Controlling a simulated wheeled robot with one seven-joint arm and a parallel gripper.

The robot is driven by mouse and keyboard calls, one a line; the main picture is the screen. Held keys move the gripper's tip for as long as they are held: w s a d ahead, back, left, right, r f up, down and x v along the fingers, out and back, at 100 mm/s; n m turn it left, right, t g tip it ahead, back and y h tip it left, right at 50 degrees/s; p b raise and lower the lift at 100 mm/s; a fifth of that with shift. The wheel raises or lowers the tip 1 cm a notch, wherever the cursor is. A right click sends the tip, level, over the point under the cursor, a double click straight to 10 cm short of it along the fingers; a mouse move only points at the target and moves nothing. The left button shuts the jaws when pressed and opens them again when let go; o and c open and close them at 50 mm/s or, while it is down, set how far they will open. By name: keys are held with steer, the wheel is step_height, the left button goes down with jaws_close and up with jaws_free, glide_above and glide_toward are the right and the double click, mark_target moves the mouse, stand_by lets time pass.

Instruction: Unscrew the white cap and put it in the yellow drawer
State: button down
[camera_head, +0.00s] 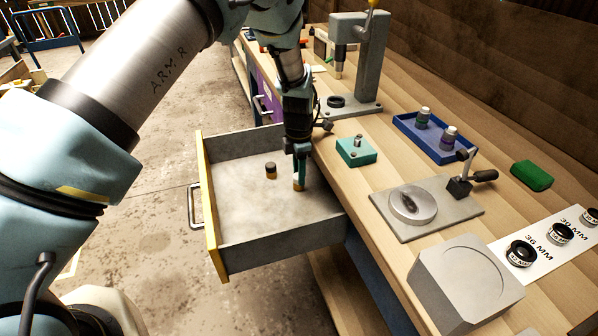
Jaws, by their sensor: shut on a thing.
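The yellow-fronted drawer (211,222) is pulled open from the workbench, its grey inside in view. My gripper (299,176) points down into the drawer, close to its bench side. It is shut on a small piece (298,187); only an orange-brown lower end shows below the fingers. I cannot tell if this piece touches the drawer floor. A similar small piece with a dark top and orange-brown base (270,171) stands in the drawer to the left, apart from my gripper. I cannot pick out a loose white cap.
On the bench are a teal block (356,151), a blue tray (405,126) with two pale-capped bottles, a lever clamp plate (440,215), a grey block (463,283) and a press stand (369,65). A white size card with black rings lies at right. The drawer's front half is largely clear.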

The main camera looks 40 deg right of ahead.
steer(key=shift+f, duration=0.35)
steer(key=shift+c, duration=1.9)
jaws_free()
steer(key=shift+r+p, duration=1.3)
steer(key=shift+r, duration=1.1)
